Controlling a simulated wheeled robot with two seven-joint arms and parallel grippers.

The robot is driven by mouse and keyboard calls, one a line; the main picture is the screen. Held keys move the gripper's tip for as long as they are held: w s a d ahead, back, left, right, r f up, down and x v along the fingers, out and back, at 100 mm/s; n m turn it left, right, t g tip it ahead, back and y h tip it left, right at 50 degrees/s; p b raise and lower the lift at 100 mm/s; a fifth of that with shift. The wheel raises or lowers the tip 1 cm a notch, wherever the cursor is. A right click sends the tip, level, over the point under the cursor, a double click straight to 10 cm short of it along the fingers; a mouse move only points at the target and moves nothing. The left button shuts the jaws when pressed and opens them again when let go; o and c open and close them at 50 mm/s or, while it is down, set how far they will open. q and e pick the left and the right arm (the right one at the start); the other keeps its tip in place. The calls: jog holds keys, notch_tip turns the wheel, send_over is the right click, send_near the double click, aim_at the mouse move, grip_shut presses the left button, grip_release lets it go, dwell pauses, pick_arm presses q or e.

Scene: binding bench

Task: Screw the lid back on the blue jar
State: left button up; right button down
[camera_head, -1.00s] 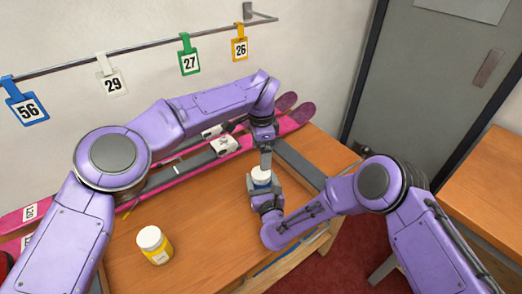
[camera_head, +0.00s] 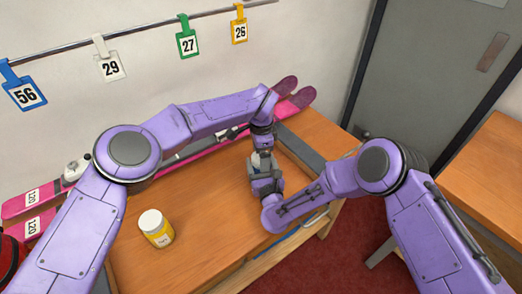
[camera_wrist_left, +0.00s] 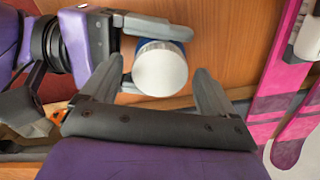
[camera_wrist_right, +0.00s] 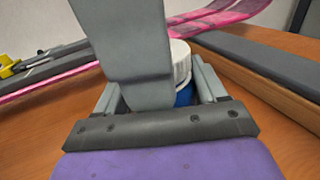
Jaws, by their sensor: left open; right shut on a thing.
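The blue jar (camera_wrist_right: 184,97) stands at the bench's right part with a white lid (camera_wrist_right: 182,60) on its top. In the left wrist view the round lid (camera_wrist_left: 160,68) nearly covers the jar's blue body. My right gripper (camera_head: 264,176) is shut on the blue jar, its fingers on either side of the body. My left gripper (camera_head: 262,150) is over the jar, open, with its fingers apart on either side of the lid. One left finger hides part of jar and lid in the right wrist view. I cannot tell how tightly the lid sits.
A yellow jar with a white lid (camera_head: 155,228) stands on the wooden bench (camera_head: 205,215), left of my grippers. Pink skis (camera_head: 285,103) lie along the back by the wall. Numbered tags hang from a rail (camera_head: 140,38). The bench's middle is clear.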

pick_arm(q)
jog(key=c, duration=1.2)
jog(key=shift+o, duration=0.2)
jog(key=m, duration=0.7)
jog(key=shift+m, duration=0.4)
jog(key=m, duration=0.8)
jog(key=shift+m, duration=0.3)
